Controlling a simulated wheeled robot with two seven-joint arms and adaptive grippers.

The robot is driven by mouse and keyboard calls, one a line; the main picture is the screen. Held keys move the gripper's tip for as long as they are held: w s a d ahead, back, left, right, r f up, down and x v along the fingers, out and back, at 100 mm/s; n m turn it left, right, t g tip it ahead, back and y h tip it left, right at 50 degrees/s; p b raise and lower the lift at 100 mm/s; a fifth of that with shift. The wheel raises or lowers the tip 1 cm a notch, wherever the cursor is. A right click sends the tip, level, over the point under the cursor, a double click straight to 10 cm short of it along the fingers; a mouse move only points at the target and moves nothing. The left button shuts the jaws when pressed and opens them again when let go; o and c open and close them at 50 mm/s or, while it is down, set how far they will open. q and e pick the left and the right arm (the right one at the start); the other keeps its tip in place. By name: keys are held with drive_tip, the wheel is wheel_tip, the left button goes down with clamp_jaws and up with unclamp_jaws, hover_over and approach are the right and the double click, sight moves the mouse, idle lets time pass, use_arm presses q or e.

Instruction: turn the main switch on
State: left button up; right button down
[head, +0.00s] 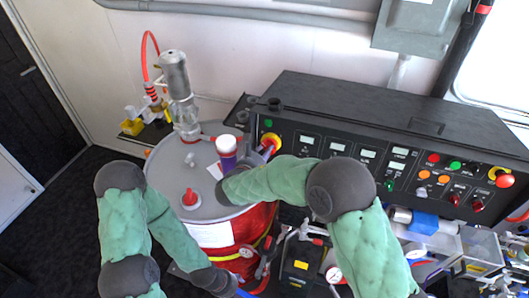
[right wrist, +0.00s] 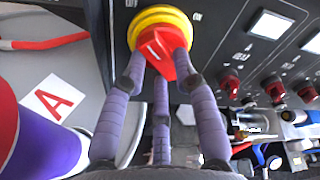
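The main switch is a red knob on a round yellow plate. It sits at the left end of the black control panel in the head view (head: 270,138) and at the top middle of the right wrist view (right wrist: 158,42). My right gripper (right wrist: 161,62) has its purple fingers around the red knob, with tips against its sides, and looks closed on it. In the head view my right gripper (head: 263,152) is partly hidden by its own arm. My left gripper (head: 240,292) is low at the bottom edge, mostly cut off, so its fingers cannot be judged.
A grey-topped drum (head: 170,175) stands left of the panel, with a pump (head: 178,90) and a purple, white-capped container (head: 227,152) close to my right gripper. The black panel (head: 330,110) carries several buttons and gauges, with a red-on-yellow stop button (head: 504,180) at its right end.

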drive_tip(key=m+y+b, duration=0.1)
drive_tip(key=m+b, duration=0.4)
drive_tip(key=b, duration=0.2)
drive_tip(key=m+b, duration=0.5)
drive_tip(key=b, duration=0.2)
drive_tip(key=m+y+b, duration=0.1)
drive_tip(key=m+b, duration=0.4)
drive_tip(key=b, duration=0.2)
drive_tip(key=shift+r+t+y, duration=0.15)
drive_tip(key=shift+t+y, duration=0.15)
drive_tip(key=shift+t, duration=0.1)
drive_tip(key=shift+r+m+b, duration=0.2)
drive_tip(key=shift+m+b, duration=0.5)
drive_tip(key=shift+b, duration=0.1)
drive_tip(key=c, duration=1)
unclamp_jaws()
drive_tip(key=shift+o, duration=0.2)
